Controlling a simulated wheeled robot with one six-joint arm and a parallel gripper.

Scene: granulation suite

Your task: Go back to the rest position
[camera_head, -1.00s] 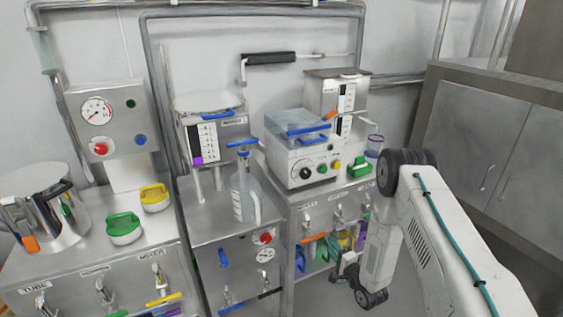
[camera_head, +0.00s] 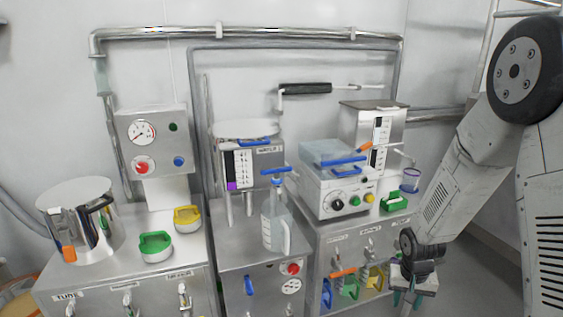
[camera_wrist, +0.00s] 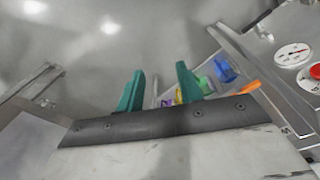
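My gripper (camera_head: 408,298) is at the lower right in the head view, low and in front of the right-hand cabinet, with its tips near the bottom edge. In the wrist view my gripper (camera_wrist: 160,88) shows two green fingers standing apart with nothing between them. It is open and empty. My arm folds down along the right side of the head view.
A steel pitcher (camera_head: 82,222), a green-rimmed dish (camera_head: 156,247) and a yellow-rimmed dish (camera_head: 187,218) stand on the left cabinet. A clear bottle (camera_head: 276,225) stands on the middle one.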

